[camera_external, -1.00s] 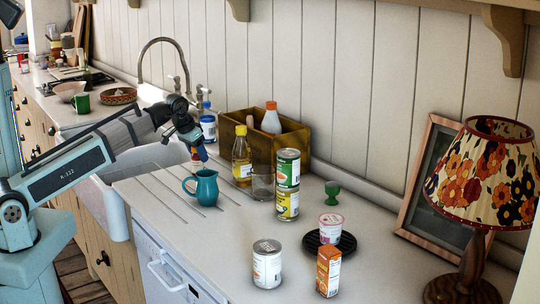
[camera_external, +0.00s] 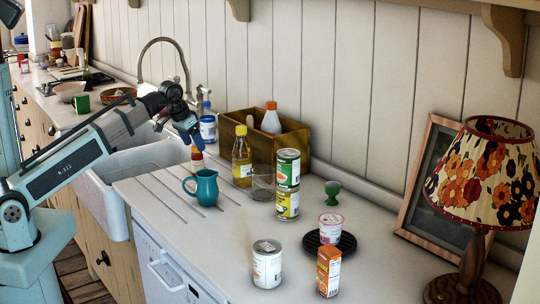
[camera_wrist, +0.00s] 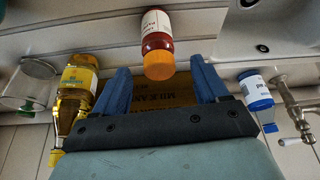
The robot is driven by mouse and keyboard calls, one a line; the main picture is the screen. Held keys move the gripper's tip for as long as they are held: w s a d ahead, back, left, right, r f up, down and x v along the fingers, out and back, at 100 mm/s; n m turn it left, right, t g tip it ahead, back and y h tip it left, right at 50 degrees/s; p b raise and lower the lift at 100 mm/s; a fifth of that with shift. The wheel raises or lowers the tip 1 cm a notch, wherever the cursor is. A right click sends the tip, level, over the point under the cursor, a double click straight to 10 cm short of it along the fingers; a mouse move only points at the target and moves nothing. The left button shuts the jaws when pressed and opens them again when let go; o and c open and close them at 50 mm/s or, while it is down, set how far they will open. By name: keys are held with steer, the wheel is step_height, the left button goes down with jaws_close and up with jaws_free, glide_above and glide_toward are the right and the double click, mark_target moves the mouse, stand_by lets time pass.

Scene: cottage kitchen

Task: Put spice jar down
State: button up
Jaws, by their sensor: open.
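The spice jar (camera_wrist: 157,30), with red contents, a white label and an orange cap, shows in the wrist view just beyond the gap between my fingertips. In the external view the small red jar (camera_external: 197,157) stands upright on the draining board, behind the teal jug. My gripper (camera_external: 193,143) is above and beside it, with its blue fingers clear of the jar. In the wrist view my gripper (camera_wrist: 162,75) is open, with nothing between its fingers.
The teal jug (camera_external: 202,188), oil bottle (camera_external: 242,160), drinking glass (camera_external: 262,184) and stacked cans (camera_external: 288,183) stand close by. A wooden crate (camera_external: 295,143) stands behind. A blue-labelled bottle (camera_external: 208,127) is near the tap, and the sink (camera_external: 110,172) lies left.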

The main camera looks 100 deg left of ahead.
steer(key=v, duration=0.7)
stand_by(0.5)
